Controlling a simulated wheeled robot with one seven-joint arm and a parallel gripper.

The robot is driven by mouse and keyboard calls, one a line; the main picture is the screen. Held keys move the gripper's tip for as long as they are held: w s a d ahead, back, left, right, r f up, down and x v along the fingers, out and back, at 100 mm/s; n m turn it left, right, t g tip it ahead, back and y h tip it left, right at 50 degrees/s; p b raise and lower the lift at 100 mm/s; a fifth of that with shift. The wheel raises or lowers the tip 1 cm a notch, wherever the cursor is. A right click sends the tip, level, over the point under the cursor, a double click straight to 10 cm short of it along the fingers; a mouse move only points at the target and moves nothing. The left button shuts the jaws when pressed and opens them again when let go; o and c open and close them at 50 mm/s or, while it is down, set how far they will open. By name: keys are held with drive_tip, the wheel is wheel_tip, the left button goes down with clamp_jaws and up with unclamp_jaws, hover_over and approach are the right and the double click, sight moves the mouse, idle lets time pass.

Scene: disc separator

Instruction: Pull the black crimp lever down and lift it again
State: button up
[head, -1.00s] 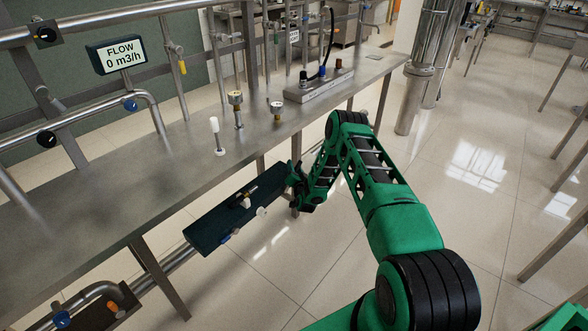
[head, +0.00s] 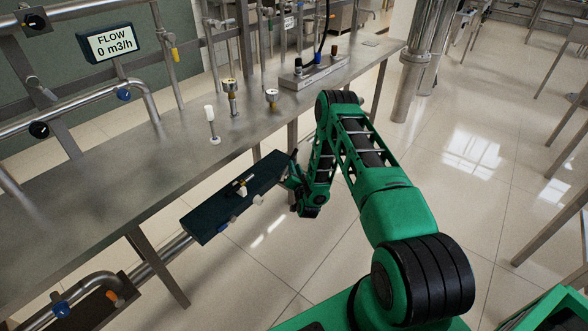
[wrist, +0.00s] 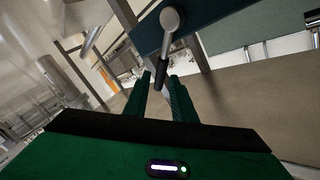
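The black crimp lever (wrist: 161,73) shows in the wrist view as a black grip on a grey arm, hanging from a round grey pivot (wrist: 170,19) on a dark blue-black box. In the head view this dark box (head: 205,222) sits below the bench front, left of my gripper (head: 291,182). In the wrist view my gripper (wrist: 160,85) has its two green fingers apart. The lever's black end shows in the gap between the fingertips. I cannot tell whether either finger touches it. My wrist hides part of the box's right end in the head view.
The steel bench (head: 130,165) runs above the box, with a white-topped post (head: 210,122) and gauges (head: 231,90) on it. A bench leg (head: 160,268) stands left of the box. A display (head: 112,43) reads FLOW 0 m3/h. Open floor lies right of my arm.

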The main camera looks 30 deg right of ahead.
clamp_jaws()
drive_tip(key=n+g+y, duration=0.3)
drive_tip(key=n, duration=1)
approach(293, 157)
drive_tip(key=s, duration=0.1)
drive_tip(key=s+a+r+n+y, duration=0.2)
drive_tip(key=s+r+n, duration=0.1)
drive_tip(key=r+n, duration=0.3)
drive_tip(key=shift+n, duration=0.7)
drive_tip(key=x, duration=0.3)
drive_tip(key=d+f+x, duration=0.1)
drive_tip(key=x, duration=0.3)
drive_tip(key=f+x, duration=0.1)
drive_tip(key=x, duration=0.3)
drive_tip(key=shift+s+d+f, duration=0.1)
drive_tip(key=shift+s+d, duration=0.1)
drive_tip(key=shift+d, duration=0.15)
drive_tip(key=shift+w+d+f, duration=0.4)
drive_tip(key=shift+f, duration=0.15)
